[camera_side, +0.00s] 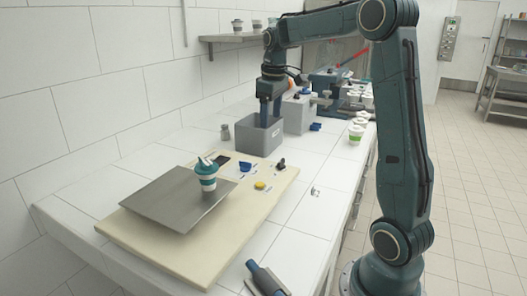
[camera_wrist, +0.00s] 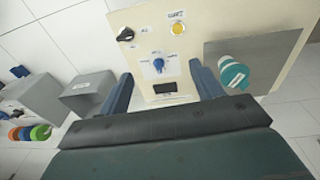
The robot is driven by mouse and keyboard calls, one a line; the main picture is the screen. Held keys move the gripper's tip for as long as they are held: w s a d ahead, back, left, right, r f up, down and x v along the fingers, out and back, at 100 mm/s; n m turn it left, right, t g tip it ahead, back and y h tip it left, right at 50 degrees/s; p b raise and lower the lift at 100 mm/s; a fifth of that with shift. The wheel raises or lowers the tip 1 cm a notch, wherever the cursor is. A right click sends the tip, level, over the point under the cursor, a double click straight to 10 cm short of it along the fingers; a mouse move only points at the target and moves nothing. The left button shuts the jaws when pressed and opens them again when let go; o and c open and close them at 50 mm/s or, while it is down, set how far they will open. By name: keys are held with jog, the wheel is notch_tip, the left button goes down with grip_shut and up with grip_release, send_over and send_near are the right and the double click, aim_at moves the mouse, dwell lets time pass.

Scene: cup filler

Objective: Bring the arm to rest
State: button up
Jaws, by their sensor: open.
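My gripper (camera_side: 271,110) is in the side view, pointing down at the grey box (camera_side: 256,137) on the white counter; I cannot tell whether its fingers are above or in front of the box. In the wrist view the two blue fingers of my gripper (camera_wrist: 160,85) are spread apart with nothing between them. A white cup with a teal lid and band (camera_side: 206,176) stands upright on the metal plate (camera_side: 150,204), away from my gripper. The same cup shows at the right in the wrist view (camera_wrist: 232,74).
The cream board (camera_side: 206,262) carries a black knob (camera_side: 281,163), a blue knob (camera_side: 245,166) and a yellow button (camera_side: 260,186). A dark blue tool (camera_side: 264,277) lies at the front edge. A wall shelf (camera_side: 228,37) holds more cups.

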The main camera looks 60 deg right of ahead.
jog(key=s+a+r+t, duration=0.1)
jog(key=s+a+r, duration=0.1)
jog(key=s+a, duration=0.35)
jog(key=s+a+r+t, duration=0.1)
jog(key=s+a, duration=0.1)
jog(key=a, duration=0.7)
jog(key=s+a+f+t, duration=0.2)
jog(key=s+a+f, duration=0.2)
jog(key=s+a, duration=0.5)
jog(key=shift+s+f+t+y, duration=0.25)
jog(key=shift+s+t+y, duration=0.05)
jog(key=shift+s, duration=1.15)
jog(key=shift+a, duration=0.1)
